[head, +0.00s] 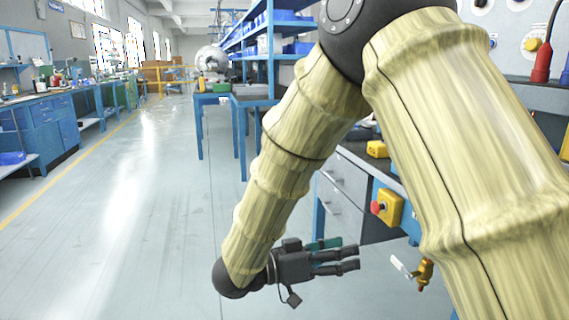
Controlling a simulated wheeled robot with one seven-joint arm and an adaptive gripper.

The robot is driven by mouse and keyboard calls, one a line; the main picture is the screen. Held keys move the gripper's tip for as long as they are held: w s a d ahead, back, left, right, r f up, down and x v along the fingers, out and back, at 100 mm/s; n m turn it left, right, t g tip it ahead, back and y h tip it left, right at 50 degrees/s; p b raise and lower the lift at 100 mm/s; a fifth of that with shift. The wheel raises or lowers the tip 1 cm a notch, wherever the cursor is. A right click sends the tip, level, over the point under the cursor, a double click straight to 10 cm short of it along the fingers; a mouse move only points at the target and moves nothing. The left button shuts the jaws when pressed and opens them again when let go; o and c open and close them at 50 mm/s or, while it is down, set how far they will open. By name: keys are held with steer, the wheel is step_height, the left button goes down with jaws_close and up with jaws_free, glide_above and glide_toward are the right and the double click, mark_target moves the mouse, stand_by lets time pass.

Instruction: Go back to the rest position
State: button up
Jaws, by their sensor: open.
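My gripper (348,257) is at the lower middle of the head view, at the end of my arm in its pale sleeve. Its dark fingers point right and are spread apart, with nothing seen between them. It is in front of the bench side, over open floor and apart from the bench as far as I can tell. My arm covers much of the bench behind it.
A yellow box with a red button (387,207) is on the bench front, right of my gripper. Below it is a brass valve with a pale lever (424,272). Grey drawers (343,180) are behind my arm. Blue benches (50,125) line the left. The aisle floor (120,220) is clear.

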steer(key=w+d+f+n+t+y, duration=0.1)
steer(key=d+f+n+t+y, duration=0.15)
steer(key=f, duration=0.65)
steer(key=w+d+f+n+t+y, duration=0.1)
steer(key=w+d+f+n+y, duration=0.15)
steer(key=f, duration=0.55)
steer(key=w+d+f+n+t+y, duration=0.1)
steer(key=d+f+y, duration=0.2)
steer(key=f, duration=0.6)
steer(key=s+f+n+y, duration=0.1)
steer(key=s+f+y, duration=0.25)
steer(key=f, duration=0.45)
steer(key=s+d+f+n+g+y, duration=0.2)
steer(key=s+f+g+y, duration=0.25)
steer(key=s+f, duration=0.95)
steer(key=s+d+f+g+y, duration=0.1)
steer(key=s+f+g, duration=0.15)
steer(key=s, duration=0.65)
steer(key=s+f+g, duration=0.1)
steer(key=s+g, duration=0.2)
steer(key=s, duration=0.7)
step_height(320, 180, up, 38)
steer(key=w+p, duration=0.1)
steer(key=p, duration=3.7)
steer(key=shift+n, duration=0.4)
steer(key=shift+r, duration=0.1)
